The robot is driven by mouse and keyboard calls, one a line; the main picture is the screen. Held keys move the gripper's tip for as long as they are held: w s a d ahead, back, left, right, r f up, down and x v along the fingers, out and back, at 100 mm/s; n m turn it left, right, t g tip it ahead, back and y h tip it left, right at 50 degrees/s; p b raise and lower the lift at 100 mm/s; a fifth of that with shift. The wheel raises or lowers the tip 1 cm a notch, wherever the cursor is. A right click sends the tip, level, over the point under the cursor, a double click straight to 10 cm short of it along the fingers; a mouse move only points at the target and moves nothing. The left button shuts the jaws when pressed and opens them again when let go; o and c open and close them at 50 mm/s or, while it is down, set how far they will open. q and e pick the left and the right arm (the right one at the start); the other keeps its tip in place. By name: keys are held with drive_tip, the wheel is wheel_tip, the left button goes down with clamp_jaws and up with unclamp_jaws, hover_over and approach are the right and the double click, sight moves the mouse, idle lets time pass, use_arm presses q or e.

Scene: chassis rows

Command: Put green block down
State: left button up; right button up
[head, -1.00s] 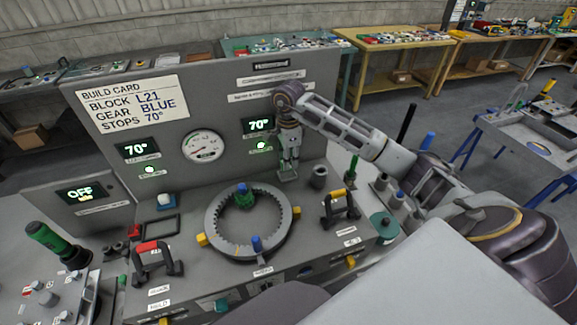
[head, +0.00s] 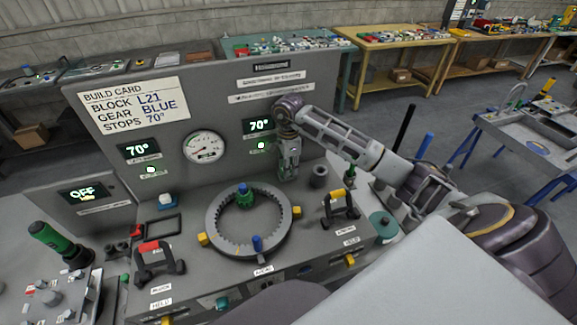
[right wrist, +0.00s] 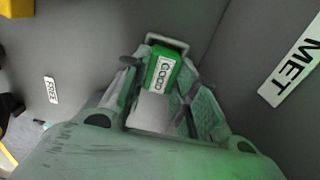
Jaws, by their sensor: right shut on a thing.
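The green block (right wrist: 161,72) with a white lettered label lies between the fingers of my right gripper (right wrist: 160,82) in the right wrist view. My right gripper is shut on it. A thin grey frame (right wrist: 168,41) shows at the block's far end. In the head view my right gripper (head: 288,168) points down at the panel's foot, right of the ring and left of a dark cup. The block is too small to make out there. I cannot tell whether it touches the surface. My left gripper is not in view.
A dark cup (head: 319,176) and a yellow-topped handle (head: 341,208) stand to the right. The upright panel (head: 215,95) rises behind.

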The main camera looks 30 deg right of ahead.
drive_tip(key=shift+f, duration=0.1)
drive_tip(key=o, duration=1)
drive_tip(key=shift+c, duration=0.2)
drive_tip(key=shift+r+b, duration=0.6)
drive_tip(key=shift+r, duration=5.55)
